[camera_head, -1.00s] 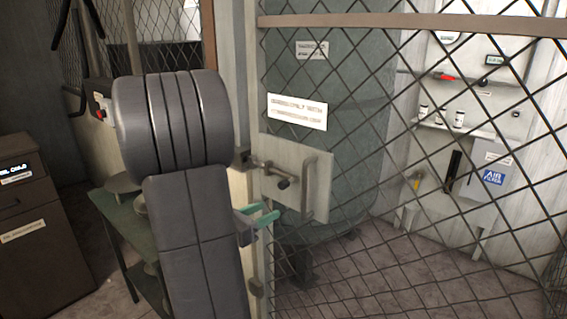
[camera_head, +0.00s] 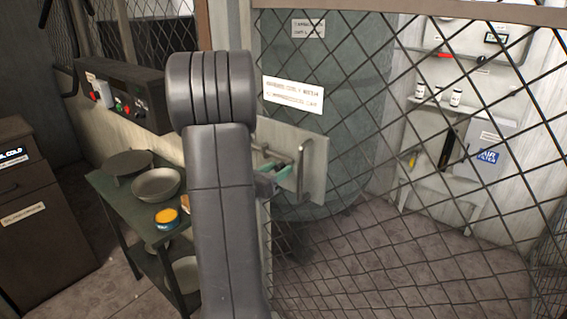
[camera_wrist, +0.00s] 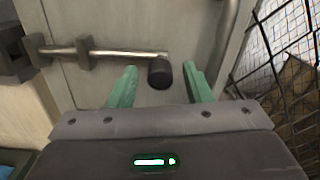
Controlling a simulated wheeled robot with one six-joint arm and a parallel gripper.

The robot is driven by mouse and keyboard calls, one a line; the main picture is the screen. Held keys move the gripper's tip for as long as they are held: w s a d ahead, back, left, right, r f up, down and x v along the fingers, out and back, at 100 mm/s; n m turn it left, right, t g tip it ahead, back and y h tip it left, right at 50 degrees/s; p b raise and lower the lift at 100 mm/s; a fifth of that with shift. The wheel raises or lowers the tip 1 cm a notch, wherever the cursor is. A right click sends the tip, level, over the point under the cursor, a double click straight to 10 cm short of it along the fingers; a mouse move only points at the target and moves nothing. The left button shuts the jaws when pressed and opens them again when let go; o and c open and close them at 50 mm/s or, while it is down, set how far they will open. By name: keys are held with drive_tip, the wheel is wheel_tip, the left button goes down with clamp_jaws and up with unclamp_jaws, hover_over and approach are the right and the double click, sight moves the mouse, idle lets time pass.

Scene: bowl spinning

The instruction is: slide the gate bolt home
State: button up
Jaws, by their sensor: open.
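The gate bolt (camera_wrist: 110,53) is a metal rod on the gate's plate (camera_head: 312,165), and it runs level through a bracket. Its dark round knob (camera_wrist: 160,73) hangs at the rod's right end in the wrist view. My gripper (camera_wrist: 160,88) is open, its two green fingers on either side of the knob, apart from it. In the head view my gripper (camera_head: 282,172) is in front of the plate, and my arm and fingers hide most of the bolt.
A vertical handle (camera_head: 306,168) is on the plate right of my gripper. The wire mesh gate (camera_head: 420,240) spreads to the right. A green table (camera_head: 112,192) with pans (camera_head: 157,184) and a yellow-topped tin (camera_head: 166,218) stands left of my arm.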

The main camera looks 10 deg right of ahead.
drive_tip(key=shift+p+x, duration=0.3)
drive_tip(key=shift+x, duration=1.35)
clamp_jaws()
